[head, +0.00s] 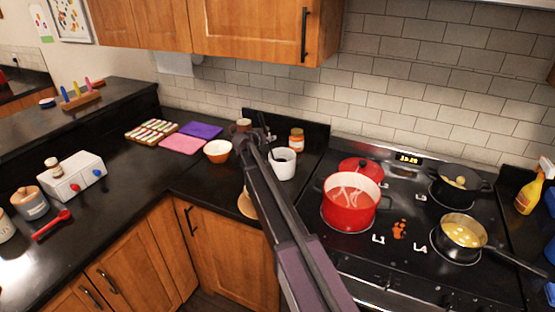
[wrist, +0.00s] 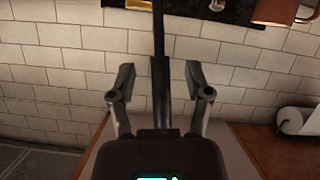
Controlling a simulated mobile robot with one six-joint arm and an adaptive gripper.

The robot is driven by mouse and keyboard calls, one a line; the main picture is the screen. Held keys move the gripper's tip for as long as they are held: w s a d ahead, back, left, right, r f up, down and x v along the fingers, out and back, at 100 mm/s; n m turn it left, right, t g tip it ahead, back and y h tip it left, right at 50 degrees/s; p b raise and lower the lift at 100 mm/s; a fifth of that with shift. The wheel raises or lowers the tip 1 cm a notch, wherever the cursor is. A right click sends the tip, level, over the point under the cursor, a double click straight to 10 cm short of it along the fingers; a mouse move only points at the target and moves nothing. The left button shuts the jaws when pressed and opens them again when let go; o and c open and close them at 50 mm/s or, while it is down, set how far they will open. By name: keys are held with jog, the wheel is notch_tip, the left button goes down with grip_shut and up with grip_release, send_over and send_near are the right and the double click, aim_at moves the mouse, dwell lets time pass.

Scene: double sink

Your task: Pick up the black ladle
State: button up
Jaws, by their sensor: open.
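A white crock (head: 283,170) stands on the dark counter left of the stove, with a dark opening. A thin dark handle, apparently the black ladle (head: 271,154), shows at its left edge beside my gripper (head: 260,137). The ladle's bowl is not clearly visible. In the wrist view my gripper (wrist: 159,78) is open, one finger on each side. A long black handle (wrist: 160,40), likely the ladle's, runs upright between the fingers, apparently touching neither. My arm hides part of the counter around the crock.
A red pot (head: 349,212) and a pan (head: 462,235) with a protruding handle sit on the stove. An orange bowl (head: 217,151) and an orange-labelled jar (head: 296,139) stand near the crock. Wall tiles (head: 225,90) rise close behind. The left counter has free room.

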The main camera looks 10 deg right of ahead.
aim_at(262, 121)
dwell(0.3)
grip_shut()
jog(key=shift+r, duration=0.2)
notch_tip(262, 121, up, 10)
jog(key=p, duration=1)
jog(key=shift+f, duration=0.2)
dwell(0.6)
jog(key=shift+d+f, duration=0.1)
